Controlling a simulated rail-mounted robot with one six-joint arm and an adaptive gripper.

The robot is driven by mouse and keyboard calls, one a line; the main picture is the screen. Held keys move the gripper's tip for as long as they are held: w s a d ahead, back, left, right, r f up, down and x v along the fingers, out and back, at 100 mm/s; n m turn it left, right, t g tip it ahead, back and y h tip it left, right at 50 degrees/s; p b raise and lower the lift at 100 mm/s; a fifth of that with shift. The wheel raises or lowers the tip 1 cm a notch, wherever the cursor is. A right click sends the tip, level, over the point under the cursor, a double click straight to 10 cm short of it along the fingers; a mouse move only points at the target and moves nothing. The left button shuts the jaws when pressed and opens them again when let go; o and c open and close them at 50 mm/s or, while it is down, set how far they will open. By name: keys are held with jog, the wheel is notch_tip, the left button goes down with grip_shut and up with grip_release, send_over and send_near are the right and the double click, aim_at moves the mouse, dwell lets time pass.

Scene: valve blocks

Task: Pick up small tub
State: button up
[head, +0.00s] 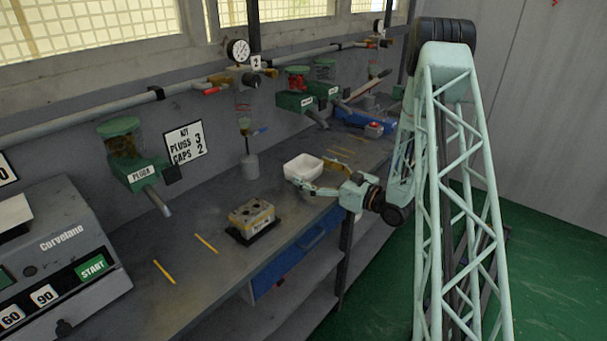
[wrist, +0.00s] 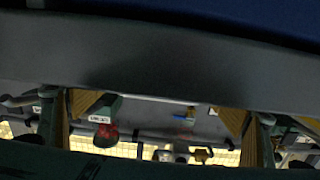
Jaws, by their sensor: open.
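The small white tub (head: 303,166) stands on the bench in the head view, open side up. My gripper (head: 310,174) reaches in from the right, low over the bench, with its fingers spread at the tub. One finger lies along the tub's near side and the other is toward its far right. I cannot tell whether either finger touches it. In the wrist view my open gripper (wrist: 160,112) shows a finger at each side. The tub cannot be clearly made out there.
A valve block (head: 252,218) sits on a dark base nearer along the bench (head: 205,285). Yellow sticks (head: 206,243) lie to its left. Green dispensers (head: 138,172) and a pipe with gauges (head: 238,51) run along the wall.

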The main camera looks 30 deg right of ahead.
aim_at(294, 163)
jog(key=shift+b+x, duration=0.3)
jog(key=shift+x, duration=1.55)
jog(key=shift+a+r, duration=0.1)
jog(key=shift+c, duration=0.7)
jog(key=c, duration=0.8)
